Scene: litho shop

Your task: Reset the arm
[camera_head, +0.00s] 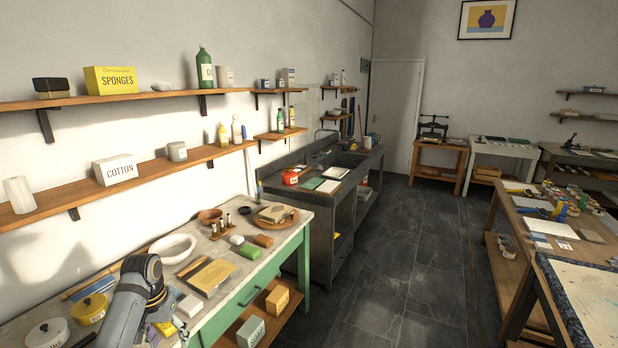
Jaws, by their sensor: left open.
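My left arm comes in at the lower left, a grey arm bent at a dark joint above the green-framed table (268,262). My left gripper (163,310) is the dark end below that joint, small and partly hidden by the arm. It is open, and I see nothing held in it. It hangs near the table's front edge, beside a white block (191,305) and a yellow item. Whether it touches anything is hard to tell. My right gripper is not in view.
The table also holds a white bowl (173,248), a yellow pad (211,277), a yellow pot (89,308) and a white pot (48,334). Wall shelves (140,178) run above it. Dark floor (400,260) is free between it and the right-hand tables.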

